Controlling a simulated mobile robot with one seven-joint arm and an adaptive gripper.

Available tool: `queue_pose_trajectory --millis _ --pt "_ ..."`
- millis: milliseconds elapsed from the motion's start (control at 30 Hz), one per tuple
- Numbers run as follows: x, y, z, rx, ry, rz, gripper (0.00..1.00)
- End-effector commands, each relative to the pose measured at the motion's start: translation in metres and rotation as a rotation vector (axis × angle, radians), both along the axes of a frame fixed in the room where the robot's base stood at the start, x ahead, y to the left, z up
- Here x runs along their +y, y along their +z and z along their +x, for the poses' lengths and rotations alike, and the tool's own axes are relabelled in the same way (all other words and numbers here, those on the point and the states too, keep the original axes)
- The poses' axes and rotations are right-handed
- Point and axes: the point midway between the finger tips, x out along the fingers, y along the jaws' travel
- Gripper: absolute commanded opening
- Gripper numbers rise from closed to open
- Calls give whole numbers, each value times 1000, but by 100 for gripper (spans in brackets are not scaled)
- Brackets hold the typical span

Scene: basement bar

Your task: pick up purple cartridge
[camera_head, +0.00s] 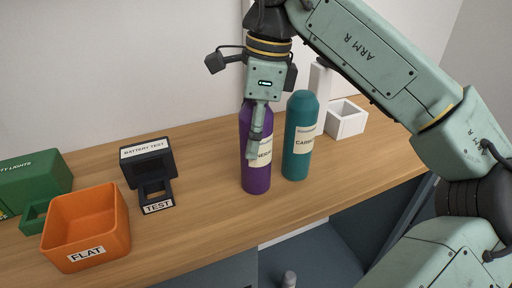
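The purple cartridge (256,183) stands upright on the wooden counter, a tall bottle shape with a pale label. My gripper (255,148) points down at it from above. A finger overlaps the cartridge's upper part and hides some of its neck and label. I see the gripper nearly side-on, so I cannot tell whether it touches the cartridge, or how far apart the fingers are.
A teal cartridge (299,158) stands close on the right. Behind it are a white open box (345,124) and a white post (319,80). On the left are a black battery tester (148,170), an orange bin (87,240) marked FLAT and a green box (36,178).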

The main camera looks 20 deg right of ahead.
Motion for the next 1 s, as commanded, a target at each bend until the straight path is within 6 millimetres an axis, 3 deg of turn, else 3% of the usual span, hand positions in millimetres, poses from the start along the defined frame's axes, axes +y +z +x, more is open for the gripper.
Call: queue_pose_trajectory --millis 200,533,867,1000 --pt "0 0 0 0 0 0 8" --pt "0 5 0 0 0 0 8" --pt "0 42 1 0 0 1 8" --pt "1 35 -29 -2 -1 -1 8"
